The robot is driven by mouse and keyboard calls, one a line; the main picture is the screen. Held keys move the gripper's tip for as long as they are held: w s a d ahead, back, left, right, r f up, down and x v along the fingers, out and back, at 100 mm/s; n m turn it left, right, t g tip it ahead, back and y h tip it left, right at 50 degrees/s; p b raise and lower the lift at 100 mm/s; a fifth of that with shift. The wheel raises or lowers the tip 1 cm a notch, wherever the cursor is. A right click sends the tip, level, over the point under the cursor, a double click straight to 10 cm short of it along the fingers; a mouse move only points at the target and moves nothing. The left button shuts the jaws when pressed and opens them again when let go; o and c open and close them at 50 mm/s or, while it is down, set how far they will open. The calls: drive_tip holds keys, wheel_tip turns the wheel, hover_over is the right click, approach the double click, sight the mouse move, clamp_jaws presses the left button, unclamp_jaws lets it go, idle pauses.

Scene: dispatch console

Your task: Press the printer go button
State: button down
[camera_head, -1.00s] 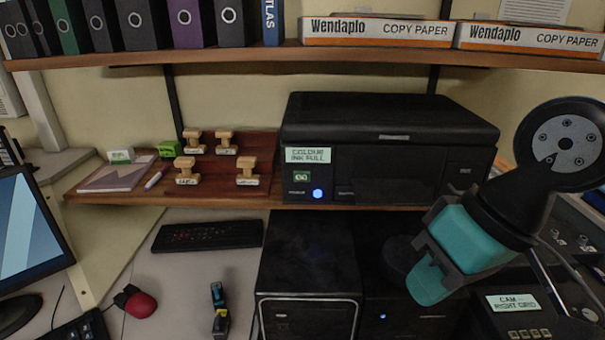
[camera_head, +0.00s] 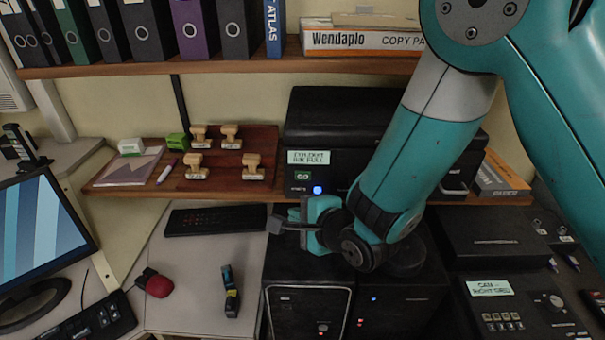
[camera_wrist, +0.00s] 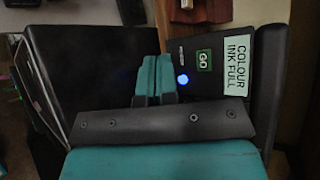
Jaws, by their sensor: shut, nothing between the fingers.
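The black printer (camera_head: 345,105) stands on the wooden shelf. It bears a pale "COLOUR INK FULL" label (camera_head: 309,157) and a green GO label (camera_head: 303,176). The round button (camera_head: 318,190) glows blue beside and below the GO label. It also shows in the wrist view (camera_wrist: 183,80), just right of my fingers. My arm covers the printer's right part in the head view.
The tower (camera_head: 308,305) stands under the shelf (camera_head: 130,192). Wooden stamps (camera_head: 253,165) sit left of the printer. A label machine (camera_head: 490,288) stands at right.

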sight(303, 176)
drive_tip(key=shift+w, duration=0.1)
drive_tip(key=shift+w+d+b, duration=0.15)
drive_tip(key=shift+w+b, duration=0.6)
drive_tip(key=shift+w, duration=3.6)
drive_tip(key=shift+w, duration=0.15)
drive_tip(key=shift+w, duration=0.25)
